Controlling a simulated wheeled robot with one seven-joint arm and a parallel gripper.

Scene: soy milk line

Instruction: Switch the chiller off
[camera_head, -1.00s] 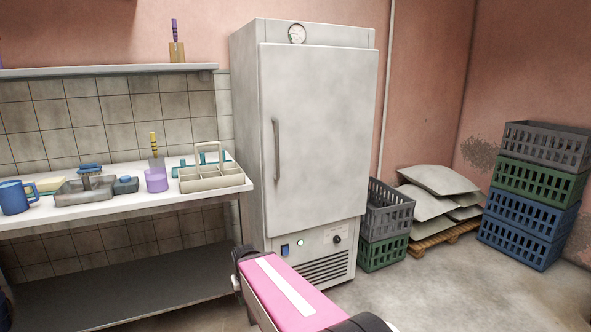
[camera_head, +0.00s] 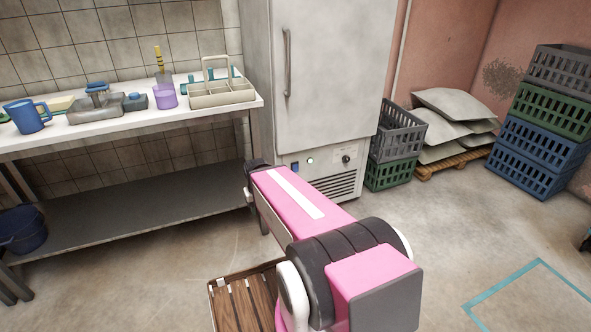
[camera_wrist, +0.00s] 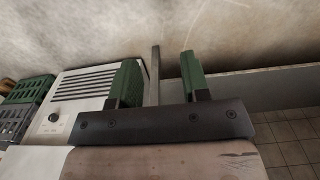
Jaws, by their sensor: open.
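The chiller (camera_head: 335,75) is a tall pale cabinet with a long door handle, in the middle of the head view. My pink arm reaches toward this panel and hides my gripper in the head view. In the wrist view, which looks upside down, my gripper (camera_wrist: 159,62) is open and empty, its green fingers apart. The chiller's grille (camera_wrist: 88,82) and knob (camera_wrist: 53,117) show left of the fingers; the switch does not show there.
A steel table (camera_head: 130,127) with a lower shelf (camera_head: 130,208) stands left of the chiller, bearing a blue mug (camera_head: 27,117) and a caddy (camera_head: 222,95). Crates (camera_head: 398,135) and sacks on a pallet stand at its right. A slatted wooden platform (camera_head: 236,305) lies below my arm.

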